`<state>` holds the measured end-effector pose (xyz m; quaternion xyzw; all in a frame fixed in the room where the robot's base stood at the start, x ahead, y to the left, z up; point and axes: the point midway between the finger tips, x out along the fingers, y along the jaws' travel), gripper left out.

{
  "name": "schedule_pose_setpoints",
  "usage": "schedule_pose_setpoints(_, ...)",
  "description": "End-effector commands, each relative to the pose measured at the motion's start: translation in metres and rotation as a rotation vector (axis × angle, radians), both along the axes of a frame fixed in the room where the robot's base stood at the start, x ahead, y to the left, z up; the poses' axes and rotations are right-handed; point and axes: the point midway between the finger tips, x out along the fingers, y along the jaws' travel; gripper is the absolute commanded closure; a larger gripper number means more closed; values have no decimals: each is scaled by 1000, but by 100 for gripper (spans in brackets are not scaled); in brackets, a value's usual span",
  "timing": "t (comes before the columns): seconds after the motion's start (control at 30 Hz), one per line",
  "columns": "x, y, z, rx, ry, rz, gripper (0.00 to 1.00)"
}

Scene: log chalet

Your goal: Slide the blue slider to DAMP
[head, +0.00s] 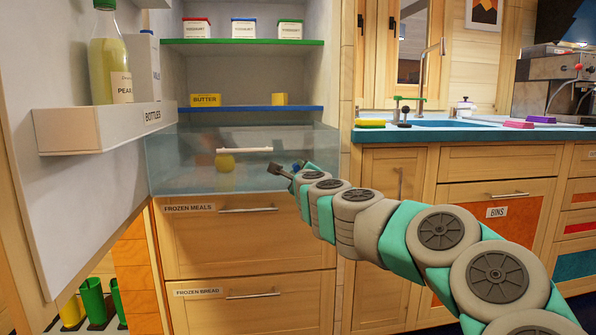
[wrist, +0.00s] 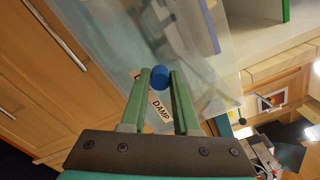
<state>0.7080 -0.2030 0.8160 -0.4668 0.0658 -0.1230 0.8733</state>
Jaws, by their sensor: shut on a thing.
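The blue slider (wrist: 160,77) is a small round blue knob between my fingertips in the wrist view. My gripper (wrist: 162,82) is shut on it, with one green finger on each side. A pale label reading DAMP (wrist: 161,109) shows between the fingers, just behind the knob. The slider's track is mostly hidden, so I cannot tell exactly where the knob stands along it. In the head view my gripper (head: 283,171) is at the right end of the clear crisper drawer (head: 180,165); the slider cannot be made out there.
The fridge door (head: 50,190) stands open at left, with a bottle rack (head: 95,128). The clear drawer has a white handle (head: 245,150) and a yellow fruit (head: 225,162) inside. Shelves with food are above, wooden freezer drawers (head: 245,240) below. A blue counter (head: 460,132) is at right.

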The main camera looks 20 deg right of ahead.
Motion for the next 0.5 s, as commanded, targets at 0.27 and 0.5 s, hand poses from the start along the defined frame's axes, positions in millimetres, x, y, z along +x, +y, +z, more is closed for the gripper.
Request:
schedule_pose_setpoints(0.27,0,0,-1,0,1,1,100)
schedule_pose_setpoints(0.5,-5,-18,0,3,1,-5,100)
